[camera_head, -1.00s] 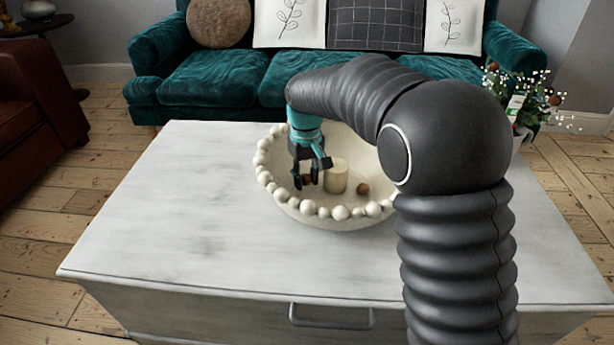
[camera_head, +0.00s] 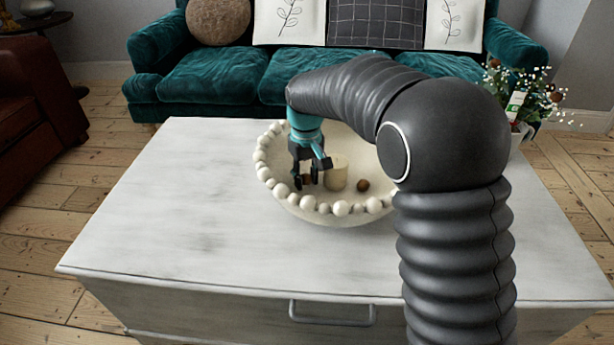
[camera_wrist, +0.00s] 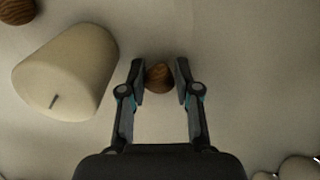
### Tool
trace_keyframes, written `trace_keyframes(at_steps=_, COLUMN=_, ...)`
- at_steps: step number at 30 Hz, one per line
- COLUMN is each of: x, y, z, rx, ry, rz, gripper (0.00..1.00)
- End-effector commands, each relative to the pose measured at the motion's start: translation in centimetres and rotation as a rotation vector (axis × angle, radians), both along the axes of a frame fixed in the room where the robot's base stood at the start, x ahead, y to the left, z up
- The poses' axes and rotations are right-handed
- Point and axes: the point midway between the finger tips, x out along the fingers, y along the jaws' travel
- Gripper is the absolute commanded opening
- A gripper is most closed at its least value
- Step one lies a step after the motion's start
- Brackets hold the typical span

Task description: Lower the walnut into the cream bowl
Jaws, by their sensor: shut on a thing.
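The cream bowl (camera_head: 335,216), rimmed with round beads, stands on the whitish table. My gripper (camera_head: 309,180) reaches down inside the bowl, left of a candle. In the wrist view my gripper (camera_wrist: 159,76) is shut on the walnut (camera_wrist: 158,78), a small brown ribbed ball between its fingertips. The walnut sits close over the bowl's inner floor; I cannot tell whether it touches. In the head view the fingers mostly hide the walnut.
A cream candle (camera_head: 336,175) stands in the bowl close to the right of my gripper; it also shows in the wrist view (camera_wrist: 68,76). Another brown ball (camera_head: 362,185) lies right of the candle. The left of the table (camera_head: 180,205) is clear.

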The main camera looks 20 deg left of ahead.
Motion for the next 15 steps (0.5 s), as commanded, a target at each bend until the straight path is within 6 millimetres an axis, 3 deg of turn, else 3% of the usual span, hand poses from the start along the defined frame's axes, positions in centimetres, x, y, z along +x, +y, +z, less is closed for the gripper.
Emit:
trace_keyframes(at_steps=3, x=-0.01, y=-0.01, z=-0.01, rx=-0.001, ry=0.001, rz=0.0, gripper=0.17)
trace_keyframes(at_steps=4, x=-0.01, y=-0.01, z=-0.01, rx=-0.001, ry=0.001, rz=0.0, gripper=0.34)
trace_keyframes(at_steps=7, x=-0.03, y=0.02, z=-0.01, rx=-0.001, ry=0.001, rz=0.0, gripper=0.59)
trace_keyframes(at_steps=15, x=-0.06, y=0.07, z=-0.02, rx=0.0, ry=0.001, rz=0.001, gripper=0.61)
